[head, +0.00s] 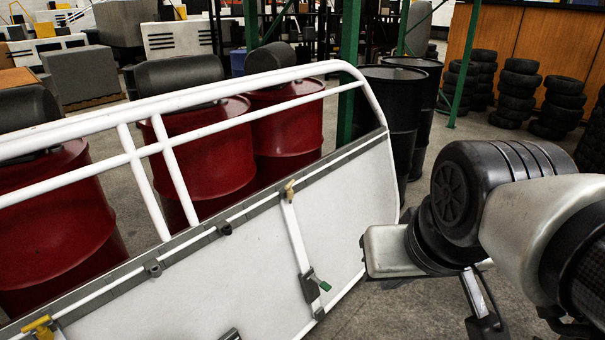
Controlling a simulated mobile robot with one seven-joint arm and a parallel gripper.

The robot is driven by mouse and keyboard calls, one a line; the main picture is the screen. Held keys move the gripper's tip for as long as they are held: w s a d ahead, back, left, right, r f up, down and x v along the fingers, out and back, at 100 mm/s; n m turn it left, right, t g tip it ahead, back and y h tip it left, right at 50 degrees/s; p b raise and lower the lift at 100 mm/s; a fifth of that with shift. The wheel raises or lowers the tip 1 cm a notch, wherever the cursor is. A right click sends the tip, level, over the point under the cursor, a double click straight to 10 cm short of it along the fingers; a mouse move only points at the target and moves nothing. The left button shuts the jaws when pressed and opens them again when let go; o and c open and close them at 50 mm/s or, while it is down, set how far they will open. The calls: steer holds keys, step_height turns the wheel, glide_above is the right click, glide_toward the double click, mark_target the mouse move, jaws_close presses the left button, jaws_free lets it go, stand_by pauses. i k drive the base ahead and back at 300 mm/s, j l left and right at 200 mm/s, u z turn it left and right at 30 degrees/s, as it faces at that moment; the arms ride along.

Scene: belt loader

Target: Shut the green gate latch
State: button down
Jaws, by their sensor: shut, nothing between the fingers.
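The green latch (323,285) is a small green-tipped handle on a grey bracket, low on the white gate panel (255,255). Its handle sticks out to the right of the bracket and points slightly downward. Whether its bolt is engaged is too small to tell. My gripper (487,323) shows only in part at the bottom right, below my arm. It is shut, with nothing held in it. It is to the right of the green latch and clear of it. Its fingertips are not clearly visible.
A yellow latch (38,326) is at the gate's lower left, and a tan latch (290,188) is on its grey upper strip. White rails top the gate. Red drums (290,130) and black drums (420,90) stand behind. Floor shows between gate and arm.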

mark_target(324, 285)
steer(key=i+l+u, duration=0.4)
steer(key=i, duration=0.35)
steer(key=i+l+u, duration=0.45)
steer(key=i+l, duration=0.2)
